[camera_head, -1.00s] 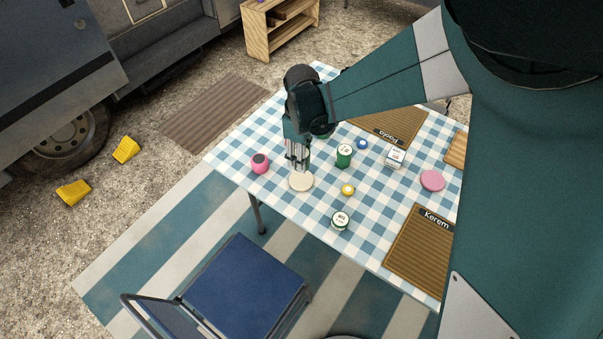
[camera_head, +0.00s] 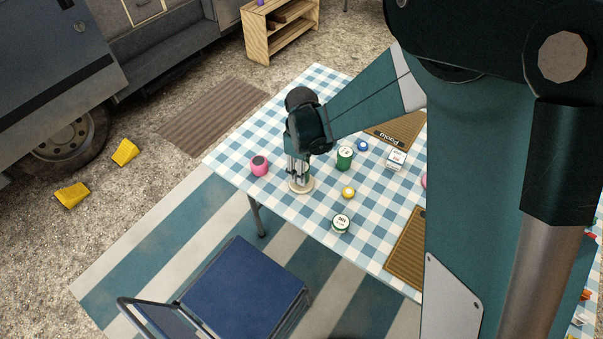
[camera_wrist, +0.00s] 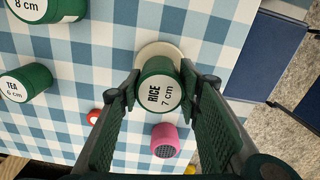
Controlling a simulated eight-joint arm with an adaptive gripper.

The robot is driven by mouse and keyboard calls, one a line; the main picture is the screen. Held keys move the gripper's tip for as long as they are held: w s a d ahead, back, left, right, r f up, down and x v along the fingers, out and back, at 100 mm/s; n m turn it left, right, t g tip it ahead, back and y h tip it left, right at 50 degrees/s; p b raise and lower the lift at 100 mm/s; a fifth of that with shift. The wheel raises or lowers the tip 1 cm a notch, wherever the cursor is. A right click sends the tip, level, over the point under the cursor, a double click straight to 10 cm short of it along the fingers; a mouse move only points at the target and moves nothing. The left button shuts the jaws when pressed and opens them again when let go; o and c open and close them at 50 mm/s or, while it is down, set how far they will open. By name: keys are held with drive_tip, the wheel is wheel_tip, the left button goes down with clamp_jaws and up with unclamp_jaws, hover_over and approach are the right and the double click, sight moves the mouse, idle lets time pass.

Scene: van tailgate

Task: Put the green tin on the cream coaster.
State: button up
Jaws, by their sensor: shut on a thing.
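My gripper (camera_head: 298,178) is shut on a green tin in the head view, at the cream coaster (camera_head: 309,185). In the wrist view the fingers (camera_wrist: 162,88) grip both sides of the green tin (camera_wrist: 155,92), whose white lid reads "RICE 7 cm". The pale coaster (camera_wrist: 148,50) shows past the tin's upper edge, so the tin is over or on it. Whether its base touches the coaster is hidden. The tin looks about upright.
A blue chair (camera_head: 245,285) stands in front.

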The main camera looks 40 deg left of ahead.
drive_tip(key=shift+f, duration=0.75)
drive_tip(key=shift+f, duration=0.15)
drive_tip(key=o, duration=0.9)
wheel_tip(320, 180, up, 12)
drive_tip(key=shift+r+p, duration=0.2)
drive_tip(key=shift+p, duration=0.75)
